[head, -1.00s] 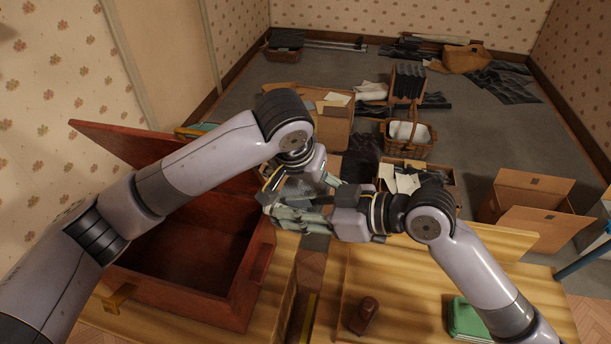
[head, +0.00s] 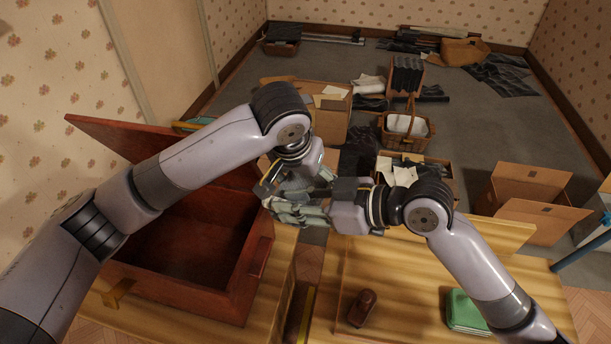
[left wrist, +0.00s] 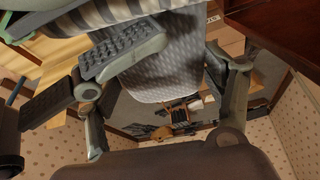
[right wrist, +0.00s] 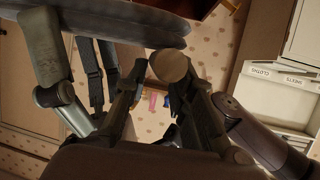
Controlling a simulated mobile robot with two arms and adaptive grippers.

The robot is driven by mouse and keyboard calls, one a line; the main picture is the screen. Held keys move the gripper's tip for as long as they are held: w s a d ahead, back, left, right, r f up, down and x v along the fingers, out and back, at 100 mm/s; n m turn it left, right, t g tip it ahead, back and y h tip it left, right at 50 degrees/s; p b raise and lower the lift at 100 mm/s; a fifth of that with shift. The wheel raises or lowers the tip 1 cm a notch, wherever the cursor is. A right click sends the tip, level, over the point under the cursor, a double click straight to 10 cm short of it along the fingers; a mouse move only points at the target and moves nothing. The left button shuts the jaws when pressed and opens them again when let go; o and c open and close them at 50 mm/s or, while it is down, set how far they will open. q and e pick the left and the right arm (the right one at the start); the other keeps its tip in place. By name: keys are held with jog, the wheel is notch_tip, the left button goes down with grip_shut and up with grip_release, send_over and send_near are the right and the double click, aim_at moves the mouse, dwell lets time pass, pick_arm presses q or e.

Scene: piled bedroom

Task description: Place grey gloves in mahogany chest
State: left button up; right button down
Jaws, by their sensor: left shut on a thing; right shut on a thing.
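The mahogany chest (head: 180,300) stands open on the left of the wooden surface, with its lid raised and its visible interior empty. The grey gloves (head: 298,214) are in the air just right of the chest's right wall, between my two grippers. My left gripper (head: 292,188) is shut on the gloves from above. My right gripper (head: 325,208) is shut on them from the right. In the left wrist view the grey patterned fabric (left wrist: 165,65) lies among the fingers. In the right wrist view a grey piece (right wrist: 95,22) crosses the top. The fingertips are partly hidden.
A brown stamp-like object (head: 362,308) and a green case (head: 467,312) lie on the wooden surface at right. A gap runs beside the chest. Cardboard boxes (head: 527,195) and a wicker basket (head: 405,135) stand on the floor beyond.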

jog(key=c, duration=1.3)
grip_release()
jog(key=shift+r, duration=0.1)
